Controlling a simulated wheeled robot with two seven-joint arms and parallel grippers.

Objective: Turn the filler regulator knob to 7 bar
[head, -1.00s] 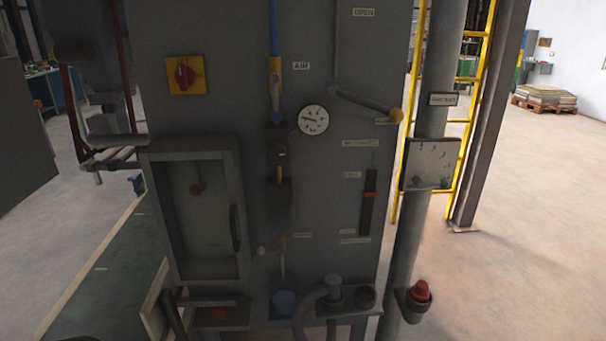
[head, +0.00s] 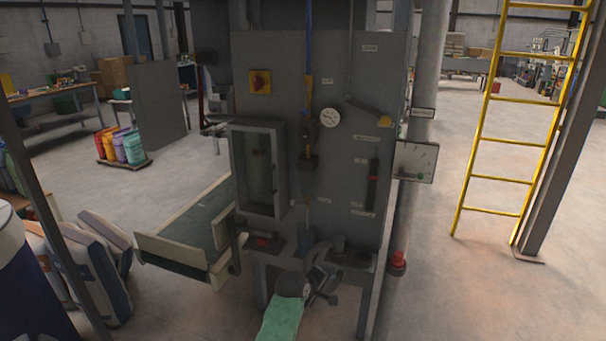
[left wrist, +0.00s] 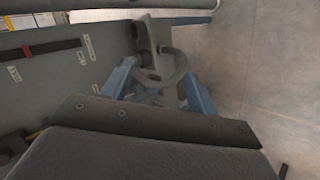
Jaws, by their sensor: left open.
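The grey filler panel (head: 345,75) stands in the middle of the head view. Its round white pressure gauge (head: 330,118) is too small to read. The dark regulator (head: 308,163) sits on the air line left of and below the gauge; its knob setting cannot be made out. My left gripper (head: 322,284) is low in front of the panel, near the filling spout, well below the regulator. In the left wrist view my left gripper (left wrist: 158,78) has its blue fingers apart, with the curved grey pipe (left wrist: 172,68) showing beyond and between them. My right gripper is not in view.
A red-and-yellow switch (head: 260,81) and a glazed cabinet (head: 258,165) are on the panel's left. A conveyor (head: 195,230) lies left. A yellow ladder (head: 520,125) stands right, with open floor before it.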

